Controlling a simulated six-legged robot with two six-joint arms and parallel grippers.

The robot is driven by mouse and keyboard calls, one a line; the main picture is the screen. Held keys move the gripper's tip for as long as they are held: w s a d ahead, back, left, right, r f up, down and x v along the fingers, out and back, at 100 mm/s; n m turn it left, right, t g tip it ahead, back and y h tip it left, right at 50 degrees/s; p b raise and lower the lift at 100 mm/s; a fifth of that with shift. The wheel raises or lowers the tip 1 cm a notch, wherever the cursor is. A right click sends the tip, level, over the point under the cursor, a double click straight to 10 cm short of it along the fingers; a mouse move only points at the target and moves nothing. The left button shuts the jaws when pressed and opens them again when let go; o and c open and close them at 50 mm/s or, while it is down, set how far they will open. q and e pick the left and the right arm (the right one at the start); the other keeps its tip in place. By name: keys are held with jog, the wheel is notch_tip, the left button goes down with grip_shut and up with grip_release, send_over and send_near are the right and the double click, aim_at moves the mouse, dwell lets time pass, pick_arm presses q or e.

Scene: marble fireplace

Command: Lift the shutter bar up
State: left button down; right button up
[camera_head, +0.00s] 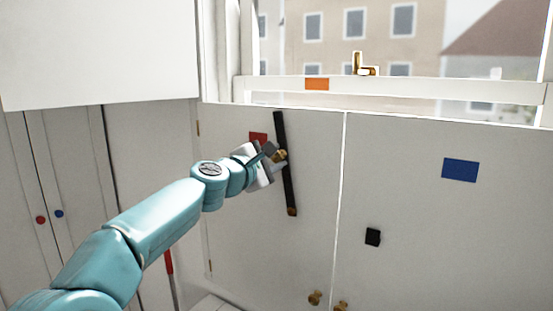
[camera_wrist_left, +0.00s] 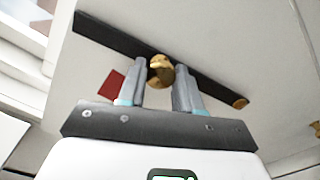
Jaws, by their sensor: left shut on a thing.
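The shutter bar (camera_head: 289,190) is a long dark bar on the front of the left white shutter panel (camera_head: 235,215). It stands nearly upright, its top leaning slightly left, with a brass-coloured lower end. A brass knob (camera_head: 282,155) sticks out near its middle. My left gripper (camera_head: 275,154) is at this knob. In the left wrist view, the fingers (camera_wrist_left: 160,78) are on both sides of the knob (camera_wrist_left: 161,68), shut on it, and the dark bar (camera_wrist_left: 208,83) runs behind them. My right gripper is not in view.
A small black catch (camera_head: 372,237) is on the right panel, past the seam. Brass knobs (camera_head: 315,298) sit low near the seam. A window ledge (camera_head: 430,92) runs above the panels, with a brass handle (camera_head: 362,66) above it. A white cabinet (camera_head: 100,60) hangs upper left.

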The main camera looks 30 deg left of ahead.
pick_arm(q)
jog(key=shift+a, duration=0.1)
jog(key=c, duration=0.9)
grip_release()
jog(key=shift+o, duration=0.7)
jog(key=shift+a, duration=0.15)
jog(key=shift+s, duration=0.1)
jog(key=shift+s+b, duration=0.3)
jog(key=s+b, duration=0.4)
jog(key=s, duration=1.1)
jog(key=shift+s+a, duration=0.25)
